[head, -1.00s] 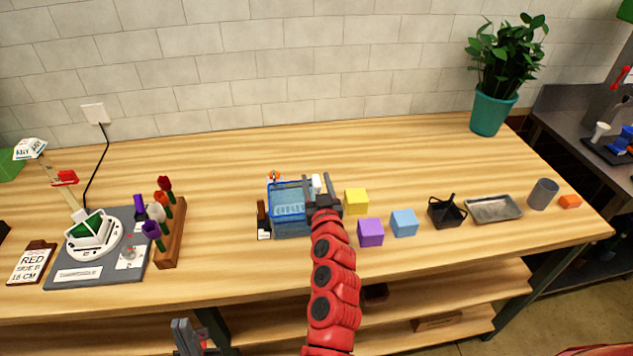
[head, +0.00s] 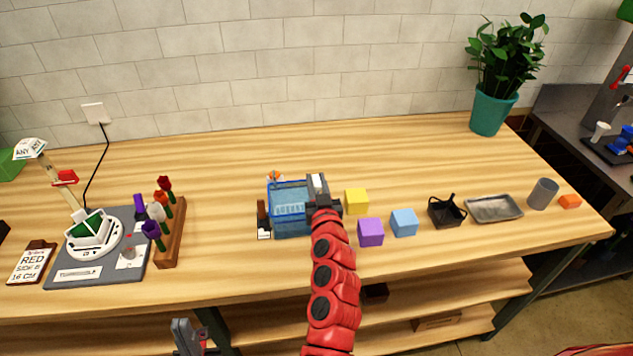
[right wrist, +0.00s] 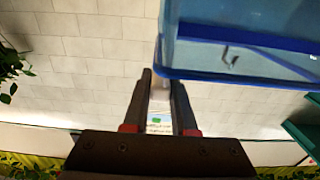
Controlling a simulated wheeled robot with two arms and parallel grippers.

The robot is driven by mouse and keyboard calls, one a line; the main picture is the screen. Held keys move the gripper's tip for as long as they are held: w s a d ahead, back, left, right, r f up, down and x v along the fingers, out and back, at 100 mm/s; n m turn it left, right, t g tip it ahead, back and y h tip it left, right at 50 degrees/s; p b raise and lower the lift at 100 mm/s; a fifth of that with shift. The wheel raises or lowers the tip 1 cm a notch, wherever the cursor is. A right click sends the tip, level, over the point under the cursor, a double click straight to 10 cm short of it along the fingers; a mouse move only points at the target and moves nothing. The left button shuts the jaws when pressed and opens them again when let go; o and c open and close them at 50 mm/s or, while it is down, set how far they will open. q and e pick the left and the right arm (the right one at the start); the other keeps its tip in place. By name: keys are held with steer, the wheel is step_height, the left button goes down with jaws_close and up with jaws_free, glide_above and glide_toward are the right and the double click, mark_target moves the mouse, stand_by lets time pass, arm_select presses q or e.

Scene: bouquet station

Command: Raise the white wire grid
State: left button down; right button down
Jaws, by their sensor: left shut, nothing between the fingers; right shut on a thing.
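A clear blue tank (head: 291,233) stands mid-table, and its blue wall also shows in the right wrist view (right wrist: 240,60). My right gripper (head: 318,183) is at the tank's right side. In the right wrist view, my right gripper (right wrist: 161,80) is shut on a pale, narrow part (right wrist: 159,95) beside the tank wall. A small white block-like top (head: 317,181) shows at the fingertips in the head view. I cannot make out the grid's wires, nor tell whether this part belongs to the grid. My left gripper (head: 188,335) is shut and empty, low in front of the table.
Yellow (head: 356,201), purple (head: 370,232) and blue (head: 404,222) cubes stand close right of my right gripper. A black basket (head: 446,212) and metal tray (head: 494,208) are further right. A flower rack (head: 173,240) stands left. The table behind the tank is clear.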

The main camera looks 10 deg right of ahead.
stand_by(0.6)
step_height(320, 180, up, 8)
steer(key=p, duration=0.5)
steer(key=shift+f, duration=0.2)
steer(key=shift+r, duration=0.25)
steer(key=shift+d, duration=0.1)
steer(key=c, duration=0.7)
jaws_free()
steer(key=shift+f, duration=0.1)
